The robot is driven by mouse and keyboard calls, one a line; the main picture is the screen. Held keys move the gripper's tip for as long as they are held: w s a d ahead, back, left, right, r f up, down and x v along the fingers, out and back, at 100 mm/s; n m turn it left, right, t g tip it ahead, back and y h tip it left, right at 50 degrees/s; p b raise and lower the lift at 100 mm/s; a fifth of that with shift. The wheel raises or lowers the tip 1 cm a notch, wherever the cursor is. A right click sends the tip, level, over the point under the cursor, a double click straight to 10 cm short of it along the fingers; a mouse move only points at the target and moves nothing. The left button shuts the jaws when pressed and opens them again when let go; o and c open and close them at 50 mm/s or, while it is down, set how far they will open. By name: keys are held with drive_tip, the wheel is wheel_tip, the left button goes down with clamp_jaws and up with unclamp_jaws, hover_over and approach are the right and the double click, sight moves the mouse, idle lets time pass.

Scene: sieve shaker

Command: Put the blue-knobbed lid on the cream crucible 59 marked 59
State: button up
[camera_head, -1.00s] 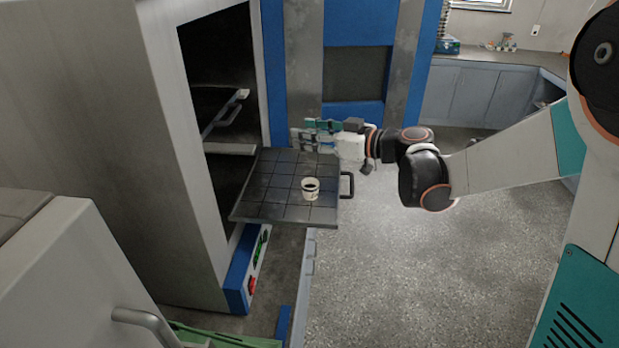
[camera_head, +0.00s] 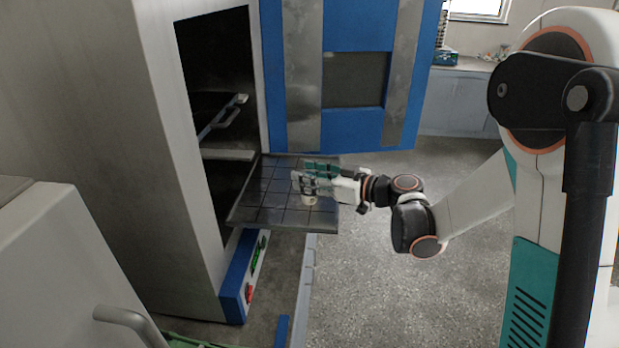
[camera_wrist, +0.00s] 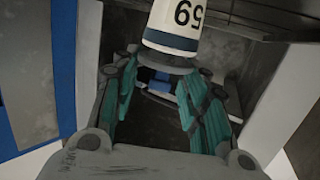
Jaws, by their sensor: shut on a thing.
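The cream crucible 59 (camera_head: 308,200) stands on the dark tray (camera_head: 262,205), mostly hidden behind my gripper in the head view. In the wrist view the crucible (camera_wrist: 176,18) is upside down in the picture, with a black 59 and a blue band. My gripper (camera_head: 300,182) points left, level, just above the crucible. Its teal fingers (camera_wrist: 160,85) are shut on the lid's blue knob (camera_wrist: 157,76). The grey lid disc (camera_wrist: 166,63) lies close against the crucible's rim end in the wrist view. I cannot tell whether it touches.
The tray sticks out of an open oven-like cabinet (camera_head: 158,130) on the left. A blue and grey panel (camera_head: 350,40) stands behind it. A pale appliance with a handle (camera_head: 125,318) is at the lower left. Open floor (camera_head: 370,290) lies right of the tray.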

drive_tip(key=shift+f+b, duration=0.5)
drive_tip(key=o, duration=0.8)
drive_tip(key=shift+r, duration=0.1)
drive_tip(key=shift+r, duration=0.1)
drive_tip(key=shift+r+p, duration=0.3)
drive_tip(key=shift+p, duration=0.15)
drive_tip(key=shift+s+d+r, duration=0.1)
drive_tip(key=shift+d+r, duration=0.1)
drive_tip(key=shift+d, duration=0.05)
drive_tip(key=p+v, duration=0.2)
drive_tip(key=v, duration=0.9)
drive_tip(key=shift+s+d, duration=0.15)
drive_tip(key=shift+s, duration=0.1)
drive_tip(key=shift+f, duration=0.1)
